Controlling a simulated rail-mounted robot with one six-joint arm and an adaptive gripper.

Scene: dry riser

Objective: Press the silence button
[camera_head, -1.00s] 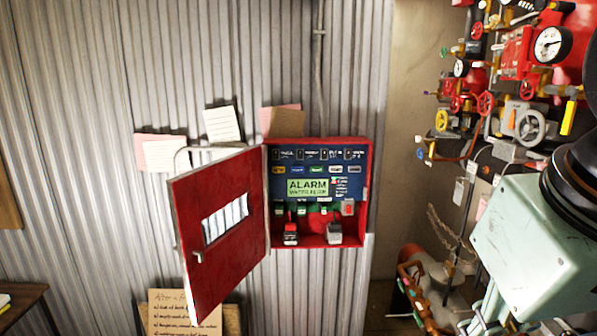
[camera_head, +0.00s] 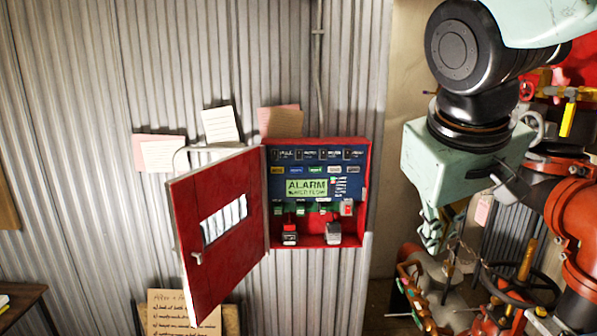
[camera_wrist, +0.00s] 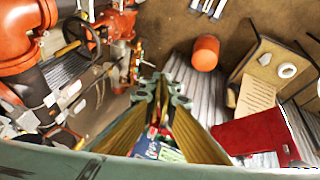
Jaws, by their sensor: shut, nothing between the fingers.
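The red alarm box (camera_head: 367,190) hangs on the corrugated wall, with its red door (camera_head: 210,265) swung open to the left. Inside is a blue panel (camera_head: 275,185) with a green ALARM display (camera_head: 306,188), a row of small coloured labels or buttons and a row of green buttons. The labels are too small to read, so I cannot tell which is the silence button. My gripper (camera_head: 432,240) is to the right of the box, pointing down, shut and empty, touching nothing I can see. In the wrist view my gripper (camera_wrist: 165,90) partly covers the panel (camera_wrist: 145,148); the door (camera_wrist: 250,135) lies to its right.
Red pipes and a dark handwheel (camera_head: 520,285) crowd the right side. Paper notes (camera_head: 220,124) are on the wall above. Bare wall lies between box and gripper.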

